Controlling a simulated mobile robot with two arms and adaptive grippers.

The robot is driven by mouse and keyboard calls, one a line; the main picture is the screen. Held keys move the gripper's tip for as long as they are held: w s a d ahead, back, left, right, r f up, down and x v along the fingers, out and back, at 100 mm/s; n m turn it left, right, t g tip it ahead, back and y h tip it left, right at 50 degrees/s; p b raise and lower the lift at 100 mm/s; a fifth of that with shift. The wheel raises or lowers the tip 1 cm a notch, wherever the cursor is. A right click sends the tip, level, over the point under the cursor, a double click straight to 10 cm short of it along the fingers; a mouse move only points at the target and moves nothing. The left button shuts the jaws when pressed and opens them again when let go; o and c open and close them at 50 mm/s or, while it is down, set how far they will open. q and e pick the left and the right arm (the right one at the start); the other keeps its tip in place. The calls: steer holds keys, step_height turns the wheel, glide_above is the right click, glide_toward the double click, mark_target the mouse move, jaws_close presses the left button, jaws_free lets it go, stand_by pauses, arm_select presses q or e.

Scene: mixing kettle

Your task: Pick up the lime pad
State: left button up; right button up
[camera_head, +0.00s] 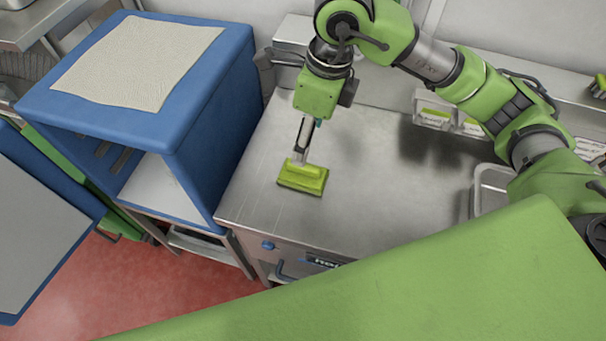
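The lime pad (303,183) is a small yellow-green block with a raised grip on top. It is at the front left part of the steel worktop (370,205) and looks flat on it or very close to it. My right arm comes in from the right, and its gripper (299,156) points down at the pad's raised grip. The fingertips meet or overlap the grip. From this angle I cannot tell whether they are closed on it. My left gripper is not in view.
A blue box-like stand (200,125) with a beige textured mat (137,60) rises to the left of the worktop. White holders with lime items (434,112) stand at the back. A metal tray (489,190) is at the right. The worktop's middle is clear.

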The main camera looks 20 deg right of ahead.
mark_target(305, 168)
step_height(305, 168, down, 3)
steer(key=shift+a+f+p, duration=0.15)
steer(key=shift+f+p, duration=0.05)
steer(key=shift+p, duration=0.15)
steer(key=shift+w+a+f, duration=0.1)
steer(key=shift+w+f, duration=0.05)
steer(key=shift+f, duration=0.5)
steer(key=shift+w+a+f, duration=0.1)
steer(key=shift+f, duration=0.5)
steer(key=shift+f+p, duration=0.4)
steer(key=shift+f, duration=0.1)
steer(key=shift+d+f+p, duration=0.1)
steer(key=shift+f+p, duration=0.25)
steer(key=shift+f, duration=0.05)
steer(key=f, duration=0.1)
steer(key=f+p, duration=0.1)
steer(key=f, duration=0.1)
steer(key=shift+w+f, duration=0.25)
steer(key=shift+w, duration=0.05)
steer(key=shift+f, duration=0.35)
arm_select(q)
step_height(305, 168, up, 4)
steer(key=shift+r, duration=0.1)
arm_select(e)
steer(key=c, duration=1.2)
